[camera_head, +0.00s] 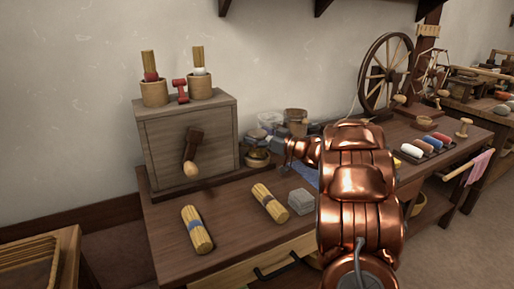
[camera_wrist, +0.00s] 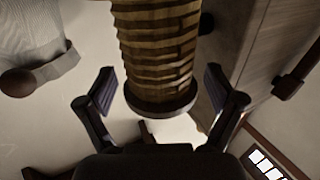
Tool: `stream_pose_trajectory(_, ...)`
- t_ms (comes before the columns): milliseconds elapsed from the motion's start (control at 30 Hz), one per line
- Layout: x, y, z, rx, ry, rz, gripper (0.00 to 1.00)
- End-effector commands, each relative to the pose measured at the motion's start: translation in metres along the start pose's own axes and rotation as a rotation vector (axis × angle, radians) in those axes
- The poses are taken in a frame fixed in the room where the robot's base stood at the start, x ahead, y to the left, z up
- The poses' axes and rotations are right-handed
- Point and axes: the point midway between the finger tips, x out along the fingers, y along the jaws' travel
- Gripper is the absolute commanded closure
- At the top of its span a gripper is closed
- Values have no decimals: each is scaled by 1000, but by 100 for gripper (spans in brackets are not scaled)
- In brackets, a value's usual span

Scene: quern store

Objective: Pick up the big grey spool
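My gripper (camera_wrist: 158,82) is open in the wrist view, one finger to each side of a spool-like thing (camera_wrist: 158,40) wound in ochre-brown, with a dark round end. Neither finger visibly touches it. A grey, ribbed, spool-like thing (camera_wrist: 38,35) with a dark edge is at the upper left, outside the fingers; I cannot tell if it is the big grey spool. In the head view my copper arm reaches toward the bench's back, beside the wooden box. The gripper area is small and crowded there, and the arm hides part of the bench.
The wooden box (camera_head: 188,145) with a crank stands left of my gripper on the bench (camera_head: 240,225). Two yellow bundles (camera_head: 196,229) (camera_head: 270,202) and a grey block (camera_head: 301,201) lie in front. A spinning wheel (camera_head: 385,75) and several coloured rolls are to the right.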

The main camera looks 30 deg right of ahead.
Motion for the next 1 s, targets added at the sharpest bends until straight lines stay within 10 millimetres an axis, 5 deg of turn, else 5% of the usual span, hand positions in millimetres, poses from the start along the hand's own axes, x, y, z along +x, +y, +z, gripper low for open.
stream_pose_trajectory(500,0,0,0,0,0,0,67)
stream_pose_trajectory(1000,0,0,-20,-1,1,0,68)
